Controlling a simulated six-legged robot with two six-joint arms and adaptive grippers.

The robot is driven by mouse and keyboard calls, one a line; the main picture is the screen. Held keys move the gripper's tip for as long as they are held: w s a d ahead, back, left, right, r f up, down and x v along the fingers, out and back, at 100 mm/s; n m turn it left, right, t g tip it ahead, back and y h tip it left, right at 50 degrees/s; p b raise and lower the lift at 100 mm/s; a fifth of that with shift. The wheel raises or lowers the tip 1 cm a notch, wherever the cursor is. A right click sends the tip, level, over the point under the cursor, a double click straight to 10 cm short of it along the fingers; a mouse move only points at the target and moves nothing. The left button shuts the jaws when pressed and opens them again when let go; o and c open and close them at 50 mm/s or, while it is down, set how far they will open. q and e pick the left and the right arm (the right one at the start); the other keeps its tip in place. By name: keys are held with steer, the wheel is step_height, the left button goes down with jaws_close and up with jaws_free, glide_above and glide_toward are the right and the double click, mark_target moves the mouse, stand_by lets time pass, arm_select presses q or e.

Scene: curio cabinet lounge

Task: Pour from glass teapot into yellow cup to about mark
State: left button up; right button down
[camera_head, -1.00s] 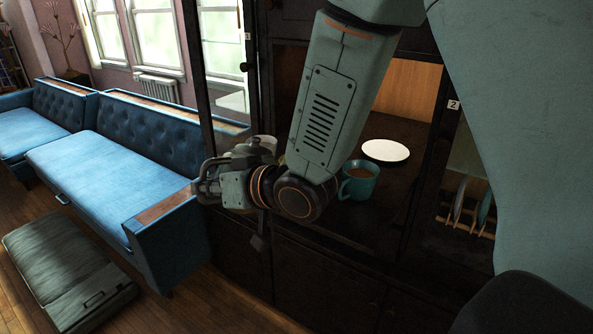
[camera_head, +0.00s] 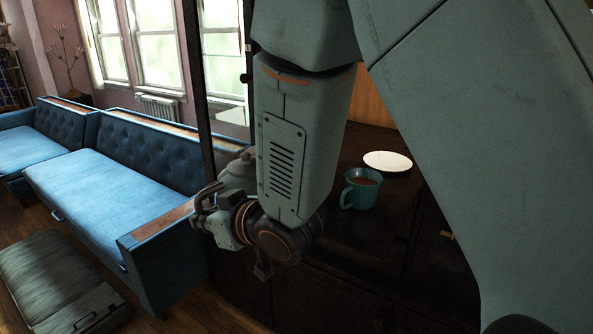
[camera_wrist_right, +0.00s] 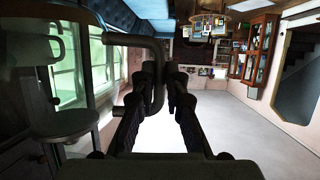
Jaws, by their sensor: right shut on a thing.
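The glass teapot (camera_head: 238,172) is a grey, see-through rounded shape with a knobbed lid, partly hidden behind my right forearm in the head view. My right gripper (camera_head: 204,203) is beside it, at the left front of the cabinet. In the right wrist view, my right gripper (camera_wrist_right: 165,78) is shut on a dark bent handle (camera_wrist_right: 142,41), with part of the glassy body (camera_wrist_right: 66,122) at the left. I cannot make out the yellow cup; my right arm covers much of the shelf. My left gripper is not in view.
A turquoise mug (camera_head: 361,189) with brown drink stands on the dark cabinet shelf, with a white plate (camera_head: 388,161) behind it. A blue sofa (camera_head: 110,165) and a dark green cushioned piece (camera_head: 55,280) are at the left. The cabinet post (camera_head: 193,70) stands close to my arm.

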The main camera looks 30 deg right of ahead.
arm_select(q)
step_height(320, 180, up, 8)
steer(key=p, duration=0.8)
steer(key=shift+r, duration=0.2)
arm_select(e)
step_height(320, 180, up, 9)
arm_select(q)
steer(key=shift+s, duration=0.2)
arm_select(e)
steer(key=shift+a, duration=0.1)
